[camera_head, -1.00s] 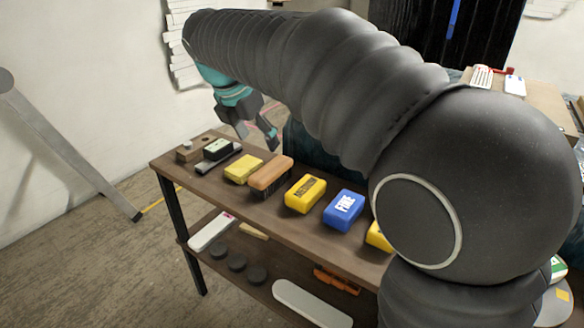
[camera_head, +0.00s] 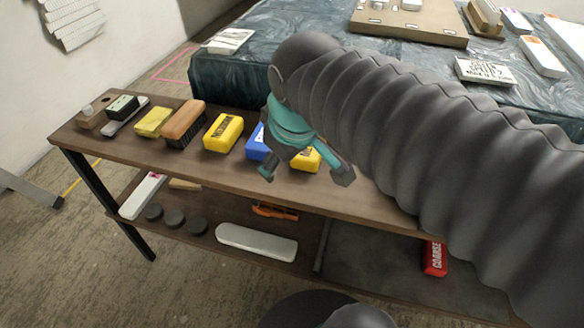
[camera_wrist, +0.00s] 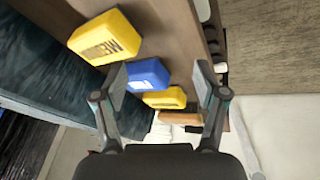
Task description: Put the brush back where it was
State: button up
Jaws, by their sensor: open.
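The brush (camera_head: 184,120), with an orange-brown wooden back and dark bristles, stands bristles down on the bench top (camera_head: 215,172). It is between a yellow sponge-like block (camera_head: 152,122) and a yellow labelled block (camera_head: 223,133). In the wrist view the brush (camera_wrist: 180,117) shows partly, beyond the yellow labelled block (camera_wrist: 165,98). My gripper (camera_head: 305,174) is open and empty, to the right of the brush and above the bench. It partly hides a blue block (camera_head: 256,143) and another yellow block (camera_head: 307,159). In the wrist view the blue block (camera_wrist: 148,74) shows between the fingers.
A dark eraser (camera_head: 122,106) and a wooden block (camera_head: 92,116) are at the bench's left end. The lower shelf holds a long white block (camera_head: 256,242), several dark discs (camera_head: 174,218) and a red block (camera_head: 434,258). A plastic-covered table (camera_head: 290,45) stands behind.

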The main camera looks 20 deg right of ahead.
jog(key=s+f+m, duration=0.1)
jog(key=m, duration=0.1)
jog(key=s+d+f+m, duration=0.1)
jog(key=s, duration=0.1)
jog(key=s+f+m, duration=0.1)
jog(key=f+m, duration=0.1)
jog(key=shift+s+d+f+m+t, duration=0.1)
jog(key=shift+s+d+m+t, duration=0.15)
jog(key=shift+s+m+t, duration=0.05)
